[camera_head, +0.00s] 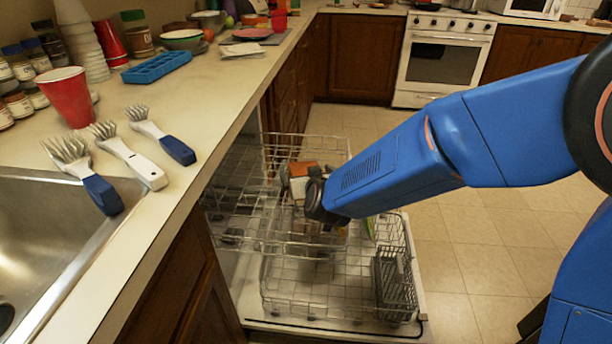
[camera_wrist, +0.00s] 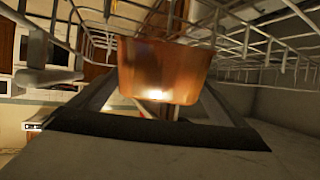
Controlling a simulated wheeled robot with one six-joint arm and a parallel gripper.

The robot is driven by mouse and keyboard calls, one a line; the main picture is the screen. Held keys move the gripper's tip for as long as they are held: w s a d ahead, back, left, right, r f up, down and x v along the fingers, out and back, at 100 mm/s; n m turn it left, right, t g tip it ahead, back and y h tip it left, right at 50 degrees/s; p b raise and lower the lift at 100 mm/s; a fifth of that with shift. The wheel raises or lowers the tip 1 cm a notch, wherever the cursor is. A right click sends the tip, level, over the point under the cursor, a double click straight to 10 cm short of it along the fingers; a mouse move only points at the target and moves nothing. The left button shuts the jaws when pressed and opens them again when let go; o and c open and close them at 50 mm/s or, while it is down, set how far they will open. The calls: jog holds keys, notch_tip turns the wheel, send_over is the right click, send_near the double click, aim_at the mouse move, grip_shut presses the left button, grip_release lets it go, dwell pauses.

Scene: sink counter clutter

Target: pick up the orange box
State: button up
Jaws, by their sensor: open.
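The orange box (camera_head: 304,168) is in the dishwasher rack, partly hidden by my gripper and the wires. In the wrist view, a glossy orange-brown block (camera_wrist: 165,65), which looks like the same box, fills the upper middle. My gripper (camera_head: 300,186) is at the rack, right up against the box in the head view. In the wrist view my gripper (camera_wrist: 160,103) is open, with grey fingers spread to either side of the box's lower end. I cannot tell whether either finger touches it.
The wire dishwasher rack (camera_head: 290,290) surrounds my gripper closely; its wires (camera_wrist: 250,40) cross the wrist view. A dark cutlery basket (camera_head: 395,285) is at its right. The counter (camera_head: 215,85) at left holds brushes, a red cup (camera_head: 68,97) and a blue tray (camera_head: 157,67). Floor at right is clear.

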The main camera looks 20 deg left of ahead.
aim_at(305, 168)
jog(key=shift+r+x, duration=0.1)
jog(key=shift+x, duration=1.15)
jog(key=shift+r+x, duration=0.15)
jog(key=shift+x, duration=1.15)
jog(key=shift+w, duration=0.1)
jog(key=c, duration=1.3)
jog(key=shift+o, duration=0.2)
